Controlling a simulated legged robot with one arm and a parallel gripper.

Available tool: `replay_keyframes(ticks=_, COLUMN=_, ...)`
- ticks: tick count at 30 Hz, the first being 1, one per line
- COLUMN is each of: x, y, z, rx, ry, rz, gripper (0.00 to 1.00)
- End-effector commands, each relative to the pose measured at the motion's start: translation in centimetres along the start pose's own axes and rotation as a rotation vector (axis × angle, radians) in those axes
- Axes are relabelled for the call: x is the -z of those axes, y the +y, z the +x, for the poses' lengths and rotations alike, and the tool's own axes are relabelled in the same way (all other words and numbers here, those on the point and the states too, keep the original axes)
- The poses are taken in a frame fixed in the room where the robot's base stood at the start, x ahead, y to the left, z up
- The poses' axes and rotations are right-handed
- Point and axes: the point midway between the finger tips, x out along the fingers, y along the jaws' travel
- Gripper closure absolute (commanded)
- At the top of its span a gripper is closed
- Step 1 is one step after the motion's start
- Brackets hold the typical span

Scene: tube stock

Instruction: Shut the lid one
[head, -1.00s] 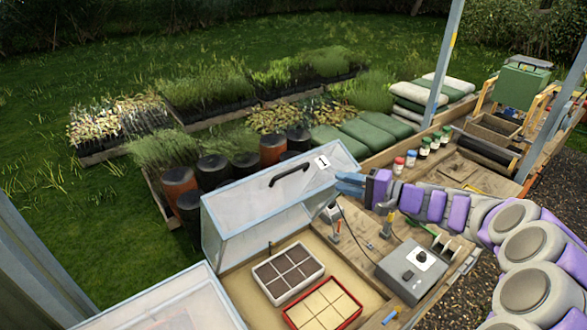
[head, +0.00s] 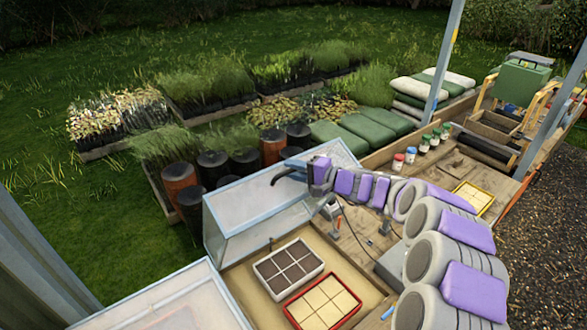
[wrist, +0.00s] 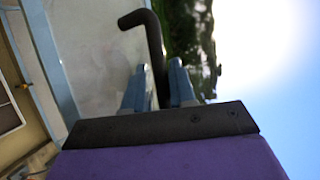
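Lid one (head: 238,205), a pale clear lid with a grey-blue frame, stands raised over the sandy bed (head: 237,282) in the head view. It also fills the left part of the wrist view (wrist: 95,50). Its black bar handle (head: 283,176) is on the upper edge. My gripper (head: 291,160) is at the right end of this handle. In the wrist view the handle (wrist: 152,45) passes between the two blue fingers of my gripper (wrist: 159,80). The fingers stand apart, and I see no clear grip on the bar. The lid's label is hidden.
A second clear lid (head: 165,305) lies low at the bottom left. A dark-celled tray (head: 288,268) and a red-rimmed tray (head: 322,302) sit in the bed. Black-topped pots (head: 180,185) stand behind the lid. Small jars (head: 411,155) and a yellow-rimmed tray (head: 473,198) are on the bench.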

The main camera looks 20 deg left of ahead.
Motion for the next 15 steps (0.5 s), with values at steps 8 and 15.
replay_keyframes(ticks=8, x=0.0, y=0.02, z=0.1, rx=0.0, ry=0.0, rz=0.001, gripper=0.75)
replay_keyframes(ticks=15, x=0.0, y=0.08, z=0.14, rx=-0.001, ry=0.0, rz=0.001, gripper=0.98)
